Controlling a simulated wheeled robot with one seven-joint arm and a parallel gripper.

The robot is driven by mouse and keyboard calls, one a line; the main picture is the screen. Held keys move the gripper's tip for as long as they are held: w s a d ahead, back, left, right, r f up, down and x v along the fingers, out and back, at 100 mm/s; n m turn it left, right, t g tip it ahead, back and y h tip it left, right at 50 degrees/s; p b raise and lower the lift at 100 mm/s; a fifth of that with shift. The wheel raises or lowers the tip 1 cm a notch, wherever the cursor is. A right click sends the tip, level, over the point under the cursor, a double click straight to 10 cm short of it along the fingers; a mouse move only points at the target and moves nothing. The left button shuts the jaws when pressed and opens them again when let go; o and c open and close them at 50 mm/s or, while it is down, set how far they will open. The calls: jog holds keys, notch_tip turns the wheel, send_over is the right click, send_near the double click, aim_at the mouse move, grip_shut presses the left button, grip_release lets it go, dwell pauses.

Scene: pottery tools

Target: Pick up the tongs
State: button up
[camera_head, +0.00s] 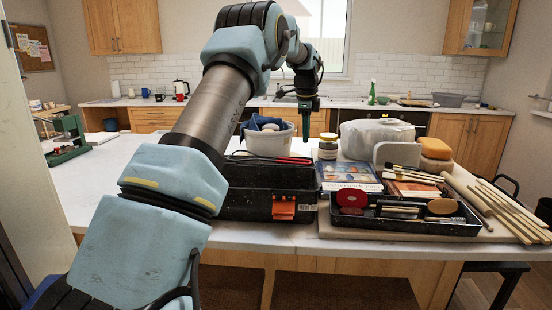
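A thin red-handled tool (287,160), which may be the tongs, lies across the back of the open black toolbox (262,211) on the counter. Its far part is dark and hard to make out, so I cannot be sure what it is. My gripper (306,138) points down behind the toolbox, right of the white bucket and left of the jars. It is small and dark in this view, and I cannot tell whether its fingers are open or shut. My arm hides the toolbox's left part.
A white bucket (270,144) with a blue cloth stands behind the toolbox. Jars (328,148), a plastic-wrapped block (377,136), books (347,176), sponges (435,149) and a black tool tray (425,227) crowd the right. The counter (105,180) is mostly clear at left.

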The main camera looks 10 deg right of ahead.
jog(key=shift+a+p+x, duration=0.25)
jog(key=shift+p+x, duration=0.6)
jog(key=shift+x, duration=1.2)
jog(key=shift+a+p+x, duration=0.2)
jog(key=shift+p+x, duration=0.65)
jog(key=shift+x, duration=1.2)
jog(key=shift+c, duration=0.3)
grip_shut()
